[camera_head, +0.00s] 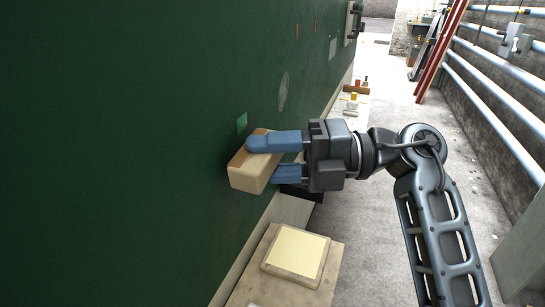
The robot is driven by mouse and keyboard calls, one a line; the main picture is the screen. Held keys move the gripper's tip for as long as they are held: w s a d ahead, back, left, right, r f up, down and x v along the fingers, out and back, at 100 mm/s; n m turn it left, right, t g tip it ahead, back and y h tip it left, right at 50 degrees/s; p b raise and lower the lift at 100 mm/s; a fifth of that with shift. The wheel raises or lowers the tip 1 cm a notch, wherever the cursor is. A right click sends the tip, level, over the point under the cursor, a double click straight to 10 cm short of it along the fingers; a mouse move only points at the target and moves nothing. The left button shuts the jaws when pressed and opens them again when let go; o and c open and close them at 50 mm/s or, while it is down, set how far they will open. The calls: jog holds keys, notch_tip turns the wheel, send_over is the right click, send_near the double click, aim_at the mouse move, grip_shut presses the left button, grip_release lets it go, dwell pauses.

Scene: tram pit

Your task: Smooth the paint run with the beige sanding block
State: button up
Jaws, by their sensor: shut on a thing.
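My gripper (280,158) has blue fingers and is shut on the beige sanding block (246,177). It holds the block up against or very close to the dark green panel (130,150); I cannot tell whether they touch. A small lighter green patch (242,122) shows on the panel just above the block. A pale oval mark (283,91) is farther along the panel. I cannot tell which mark, if any, is the paint run; part of the panel is hidden behind the block and fingers.
Below the gripper, a bench or box (247,285) bears a pale yellow pad (296,252). Small items (354,97) lie on a ledge farther back. Blue pipes (490,95) and red posts (440,50) line the right. The concrete floor (390,110) between is clear.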

aim_at(246, 129)
jog(key=shift+w+a, duration=0.25)
jog(key=shift+a, duration=0.35)
jog(key=shift+w+d+b, duration=0.1)
jog(key=shift+w+d, duration=0.15)
jog(key=shift+w, duration=0.35)
jog(key=shift+w+d+b, duration=0.15)
jog(key=shift+w+d, duration=0.15)
jog(key=shift+w, duration=0.35)
jog(key=shift+w+d+b, duration=0.1)
jog(key=shift+w+d, duration=0.15)
jog(key=shift+w, duration=0.35)
jog(key=shift+a+r+p, duration=0.15)
jog(key=shift+r+p, duration=0.5)
jog(key=shift+r, duration=0.1)
jog(key=shift+s+a+p, duration=0.3)
jog(key=shift+s+p, duration=0.2)
jog(key=shift+s, duration=0.45)
jog(key=shift+s+a+p, duration=0.3)
jog(key=shift+s+p, duration=0.15)
jog(key=shift+s, duration=0.5)
